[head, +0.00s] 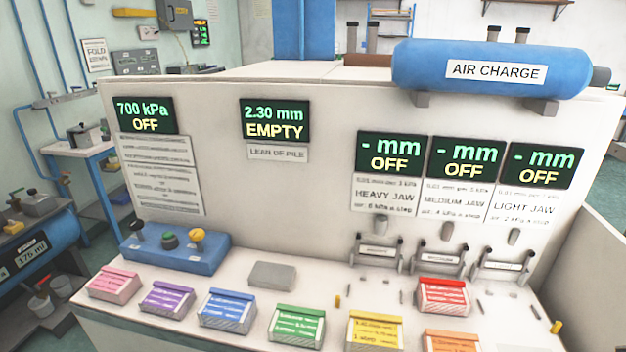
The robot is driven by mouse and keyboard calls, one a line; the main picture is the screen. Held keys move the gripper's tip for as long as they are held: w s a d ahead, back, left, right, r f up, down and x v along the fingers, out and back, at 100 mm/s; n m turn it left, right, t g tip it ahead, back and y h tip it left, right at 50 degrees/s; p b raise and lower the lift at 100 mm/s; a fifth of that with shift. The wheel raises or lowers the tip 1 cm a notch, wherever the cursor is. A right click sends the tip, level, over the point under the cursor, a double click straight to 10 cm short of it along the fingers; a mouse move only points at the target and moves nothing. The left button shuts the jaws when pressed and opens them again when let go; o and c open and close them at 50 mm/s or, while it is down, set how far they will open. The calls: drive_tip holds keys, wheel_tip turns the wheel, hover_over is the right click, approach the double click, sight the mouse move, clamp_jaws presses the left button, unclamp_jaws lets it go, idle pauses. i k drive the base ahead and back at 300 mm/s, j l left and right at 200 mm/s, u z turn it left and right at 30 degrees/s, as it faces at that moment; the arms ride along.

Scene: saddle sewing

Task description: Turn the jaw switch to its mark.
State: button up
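No part is labelled as the jaw switch, and I cannot tell which one it is or see its mark. A blue control box (172,254) at the left carries a black, a green and a yellow knob (197,236). At the right, three lever frames stand under the labels HEAVY JAW (385,196), MEDIUM JAW (455,202) and LIGHT JAW (524,208). Small grey pegs show above these frames. The three jaw displays (390,155) read "- mm OFF". My gripper is not in view.
Several coloured packs, such as a green one (297,325) and a red one (443,297), lie on the white bench. A grey block (272,275) sits behind them. Displays read "700 kPa OFF" (145,115) and "2.30 mm EMPTY" (274,120). A blue AIR CHARGE tank (420,68) tops the panel.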

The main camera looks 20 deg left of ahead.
sight(136, 226)
drive_tip(key=u, duration=1.7)
drive_tip(key=i+j+u, duration=0.1)
drive_tip(key=i+j+z, duration=0.25)
drive_tip(key=i+j, duration=0.25)
drive_tip(key=i+j+z, duration=0.15)
drive_tip(key=j, duration=0.3)
drive_tip(key=i+j+z, duration=0.25)
drive_tip(key=i+j, duration=0.2)
drive_tip(key=j, duration=0.3)
